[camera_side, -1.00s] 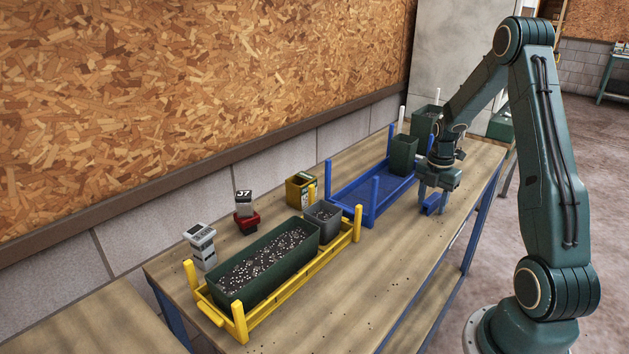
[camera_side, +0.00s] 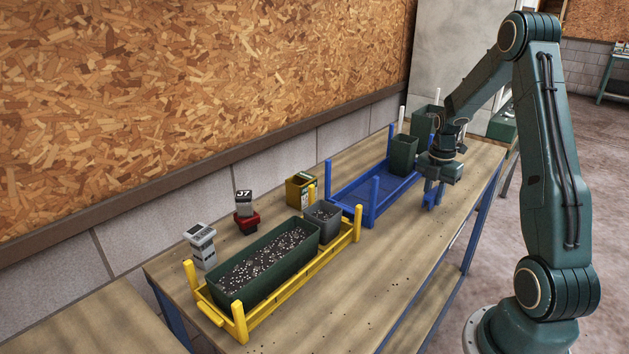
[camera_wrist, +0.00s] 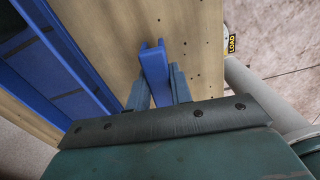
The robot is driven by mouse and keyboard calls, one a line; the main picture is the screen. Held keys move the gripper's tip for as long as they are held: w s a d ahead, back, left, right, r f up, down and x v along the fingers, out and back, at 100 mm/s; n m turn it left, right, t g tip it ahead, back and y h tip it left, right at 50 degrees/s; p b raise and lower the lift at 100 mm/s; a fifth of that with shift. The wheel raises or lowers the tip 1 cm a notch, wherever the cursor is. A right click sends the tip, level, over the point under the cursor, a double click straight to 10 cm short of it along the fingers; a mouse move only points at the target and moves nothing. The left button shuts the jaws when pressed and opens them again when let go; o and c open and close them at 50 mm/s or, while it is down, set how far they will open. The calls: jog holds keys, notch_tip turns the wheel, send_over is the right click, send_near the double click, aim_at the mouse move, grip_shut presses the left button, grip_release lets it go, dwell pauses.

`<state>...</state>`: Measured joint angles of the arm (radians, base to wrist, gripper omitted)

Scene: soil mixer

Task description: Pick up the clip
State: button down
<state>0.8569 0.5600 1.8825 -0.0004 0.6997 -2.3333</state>
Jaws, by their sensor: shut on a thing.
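The clip is a small blue piece (camera_side: 429,200) at the right end of the work table. In the wrist view the blue clip (camera_wrist: 154,66) sits between the two fingers, with a notched far end. My gripper (camera_side: 433,190) is shut on it and points down; in the wrist view its fingers (camera_wrist: 157,88) press the clip from both sides. From the side, the clip's lower end is close to the table top. I cannot tell whether it still touches the wood. The part between the fingers is partly hidden.
A blue tray rack (camera_side: 362,193) with posts stands just left of my gripper, with dark green pots (camera_side: 403,155) at its far end. A yellow rack (camera_side: 289,285) holds a long soil-filled planter (camera_side: 265,265). The front table strip is clear.

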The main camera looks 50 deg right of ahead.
aim_at(434, 192)
notch_tip(434, 192, up, 18)
dwell(0.5)
dwell(0.5)
